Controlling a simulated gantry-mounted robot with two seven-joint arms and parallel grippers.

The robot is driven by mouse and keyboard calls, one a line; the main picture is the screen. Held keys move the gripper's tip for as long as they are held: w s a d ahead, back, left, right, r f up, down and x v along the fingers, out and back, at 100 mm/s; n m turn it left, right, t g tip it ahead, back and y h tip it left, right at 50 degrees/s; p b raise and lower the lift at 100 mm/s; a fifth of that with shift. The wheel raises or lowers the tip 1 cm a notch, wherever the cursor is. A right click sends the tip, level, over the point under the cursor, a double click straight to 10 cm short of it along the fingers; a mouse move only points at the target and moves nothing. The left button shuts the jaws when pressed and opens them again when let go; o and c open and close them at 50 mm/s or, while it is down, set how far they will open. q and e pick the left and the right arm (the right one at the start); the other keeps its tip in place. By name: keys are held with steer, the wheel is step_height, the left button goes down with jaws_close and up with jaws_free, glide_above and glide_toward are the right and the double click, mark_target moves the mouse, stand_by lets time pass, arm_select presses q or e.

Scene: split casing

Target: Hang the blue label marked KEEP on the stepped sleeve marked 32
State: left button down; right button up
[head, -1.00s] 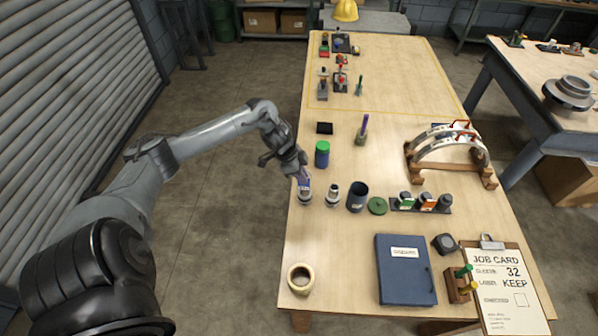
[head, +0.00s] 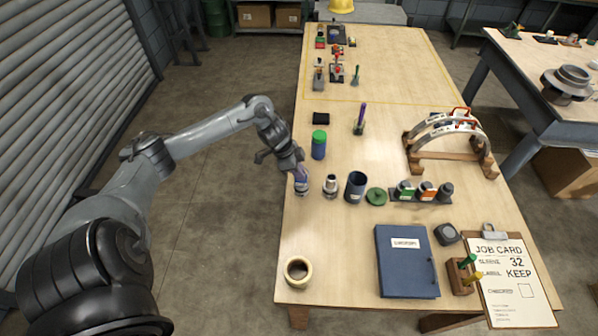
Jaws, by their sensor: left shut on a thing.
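My left gripper (head: 299,172) is shut on a small blue piece that looks like the label (head: 302,179), at the table's left edge. The label is mostly hidden by the fingers, and its word cannot be read. Directly below it stands a small metal stepped sleeve (head: 302,190), partly covered by the gripper. I cannot tell whether the label touches this sleeve. A second stepped sleeve (head: 330,187) stands upright just to the right. No number can be read on either sleeve. My right gripper is not in view.
A green-capped bottle (head: 319,146) stands behind. The job card (head: 508,280) reads sleeve 32, label KEEP.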

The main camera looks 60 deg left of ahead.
mark_target(302, 186)
arm_select(q)
steer(key=shift+p, duration=0.75)
stand_by(1.0)
steer(key=shift+f, duration=0.45)
steer(key=shift+f+b, duration=0.7)
steer(key=shift+f, duration=0.3)
steer(key=shift+f, duration=0.4)
stand_by(0.3)
steer(key=shift+f+b, duration=0.55)
steer(key=shift+f, duration=0.2)
steer(key=shift+f, duration=0.1)
